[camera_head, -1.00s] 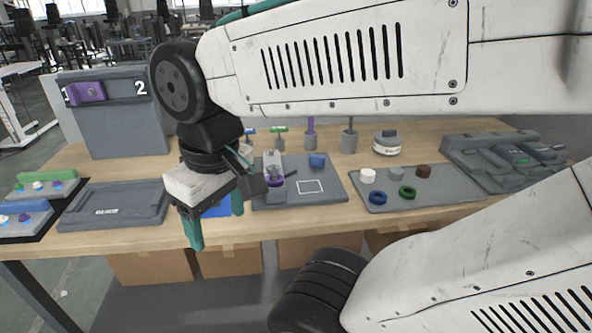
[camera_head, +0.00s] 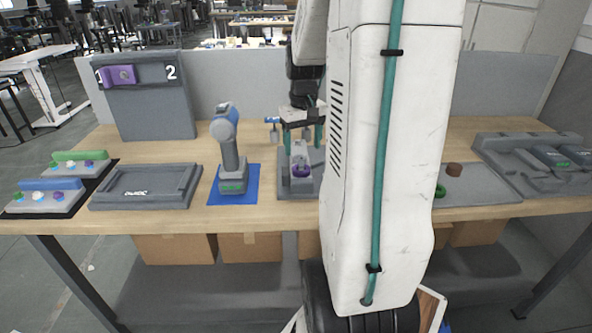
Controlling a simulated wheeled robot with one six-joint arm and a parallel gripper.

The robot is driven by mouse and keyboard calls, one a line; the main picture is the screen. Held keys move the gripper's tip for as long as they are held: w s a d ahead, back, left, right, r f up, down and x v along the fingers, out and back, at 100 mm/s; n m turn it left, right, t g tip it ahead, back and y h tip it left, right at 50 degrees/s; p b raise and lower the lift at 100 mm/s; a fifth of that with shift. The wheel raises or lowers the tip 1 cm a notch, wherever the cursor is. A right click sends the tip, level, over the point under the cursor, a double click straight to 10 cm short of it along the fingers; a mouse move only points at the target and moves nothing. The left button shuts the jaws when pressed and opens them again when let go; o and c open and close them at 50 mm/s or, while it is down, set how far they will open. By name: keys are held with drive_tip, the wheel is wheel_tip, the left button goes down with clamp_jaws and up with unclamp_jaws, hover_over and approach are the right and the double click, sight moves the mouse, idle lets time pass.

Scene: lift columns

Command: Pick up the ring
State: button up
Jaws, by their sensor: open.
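My gripper (camera_head: 303,144) hangs over the grey board, its two teal fingers pointing down and apart, with nothing seen between them. Below it on the board (camera_head: 286,187) stands a grey fixture with a purple, ring-like piece (camera_head: 302,169). I cannot tell the exact height gap between the fingers and this piece. A green ring (camera_head: 440,190) shows partly on the grey tray (camera_head: 485,190) at the right, beside my arm. My arm hides the rest of that tray and the right part of the board.
A blue and grey drill (camera_head: 228,145) stands on a blue mat (camera_head: 213,192) left of the board. A grey tray (camera_head: 145,190) lies further left. A numbered panel (camera_head: 150,110) stands at the back left.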

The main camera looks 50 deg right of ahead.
sight(302, 158)
drive_tip(key=f, duration=0.6)
drive_tip(key=shift+a+f, duration=0.2)
drive_tip(key=shift+f, duration=0.2)
drive_tip(key=c, duration=1.2)
